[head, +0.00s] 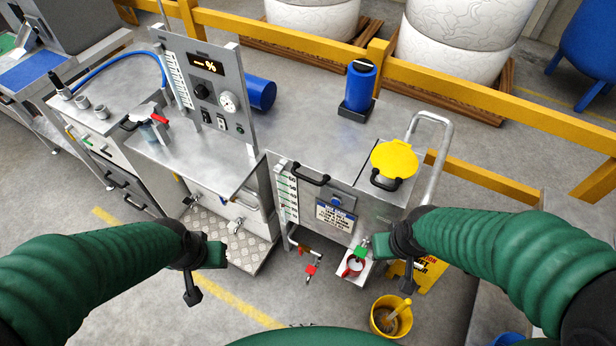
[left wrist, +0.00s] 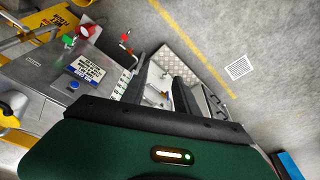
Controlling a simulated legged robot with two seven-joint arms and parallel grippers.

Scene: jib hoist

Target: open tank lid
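The tank's round yellow lid (head: 396,158) lies flat and closed on the metal tank top (head: 325,150), with a black handle (head: 385,181) at its front edge. In the left wrist view part of the yellow lid (left wrist: 10,112) shows at the left edge. My left gripper (head: 203,273) is open and empty, in front of the cabinet and well to the left of the lid. Its two fingers (left wrist: 160,88) stand apart in the wrist view. My right gripper (head: 394,264) is open and empty, in front of the tank and below the lid, touching nothing that I can see.
A curved metal rail (head: 440,150) stands right of the lid. A blue bottle (head: 360,85) stands behind it. A control panel (head: 208,90) rises at left. A yellow barrier (head: 480,92) runs behind.

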